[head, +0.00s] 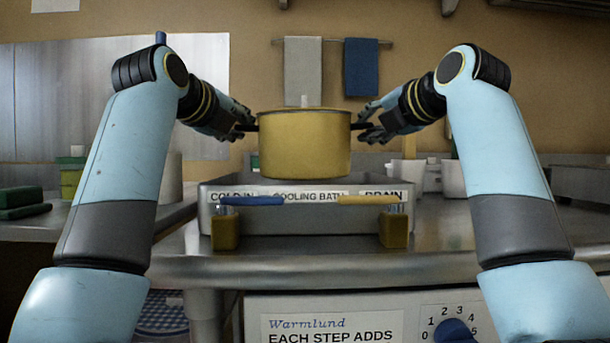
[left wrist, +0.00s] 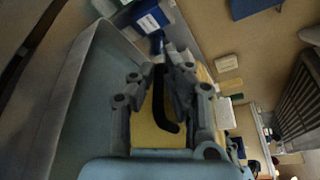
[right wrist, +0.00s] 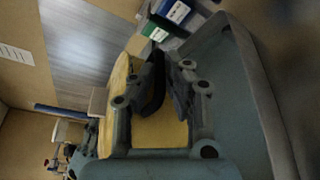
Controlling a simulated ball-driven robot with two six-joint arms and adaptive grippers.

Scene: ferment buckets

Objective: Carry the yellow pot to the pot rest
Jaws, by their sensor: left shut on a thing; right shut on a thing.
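The yellow pot (head: 304,145) is upright in the middle of the head view, held up in front of and above the cooling bath. My left gripper (head: 247,126) is shut on the pot's left black handle, which also shows between the fingers in the left wrist view (left wrist: 162,100). My right gripper (head: 362,127) is shut on the right black handle, seen in the right wrist view (right wrist: 153,85). The pot's inside is hidden from the head view. I cannot make out which thing is the pot rest.
The metal bath labelled "COOLING BATH" (head: 211,211) stands on the steel counter (head: 300,268), with a blue bar (head: 252,201) and a yellow bar (head: 368,200) at its front. White containers (head: 453,178) stand at right. Green items (head: 22,202) lie at far left. A dial (head: 455,331) is below.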

